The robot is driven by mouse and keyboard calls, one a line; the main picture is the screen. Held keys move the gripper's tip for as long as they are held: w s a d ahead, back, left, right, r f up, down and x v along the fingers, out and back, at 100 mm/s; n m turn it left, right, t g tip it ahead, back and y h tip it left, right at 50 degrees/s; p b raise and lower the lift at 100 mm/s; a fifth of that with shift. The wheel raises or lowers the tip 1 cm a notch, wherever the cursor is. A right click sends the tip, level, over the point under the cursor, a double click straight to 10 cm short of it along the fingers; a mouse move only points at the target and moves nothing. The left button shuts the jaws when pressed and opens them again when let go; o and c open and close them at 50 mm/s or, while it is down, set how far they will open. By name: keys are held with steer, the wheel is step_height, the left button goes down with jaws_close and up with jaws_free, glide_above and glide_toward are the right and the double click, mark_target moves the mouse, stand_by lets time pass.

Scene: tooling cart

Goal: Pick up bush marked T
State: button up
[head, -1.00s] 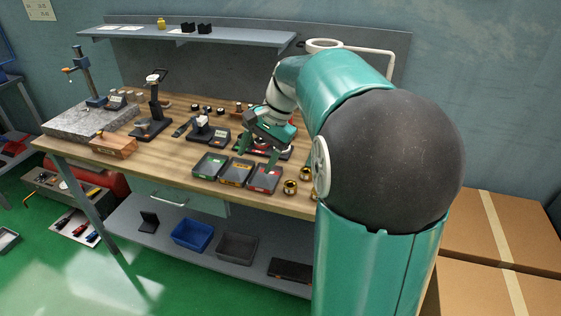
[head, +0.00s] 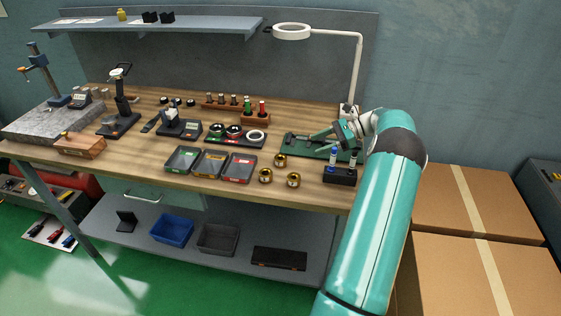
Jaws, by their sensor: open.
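Three brass-coloured bushes stand near the front edge of the bench, right of the small trays: a rear bush (head: 280,160), a front-left bush (head: 265,176) and a front-right bush (head: 293,180). Their markings are too small to read, so I cannot tell which is marked T. My gripper (head: 322,147) is to the right of the bushes, above the green fixture at the right end of the bench. It is open and appears empty, clear of all three bushes. Its fingers partly blend with the green fixture behind.
A black block with blue-topped pins (head: 340,174) stands below my gripper. Green, yellow and red-marked trays (head: 209,163) lie left of the bushes. A ring lamp (head: 292,32) overhangs the bench (head: 220,195). Cardboard boxes (head: 440,205) stand at the right.

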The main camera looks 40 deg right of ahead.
glide_toward(278, 159)
steer(key=shift+x, duration=1.1)
steer(key=x, duration=0.5)
steer(key=shift+s+a+r, duration=0.15)
steer(key=shift+a+r, duration=0.05)
steer(key=shift+a, duration=0.1)
steer(key=shift+c, duration=0.4)
steer(key=c, duration=1.1)
steer(key=shift+c, duration=0.3)
steer(key=shift+r, duration=0.15)
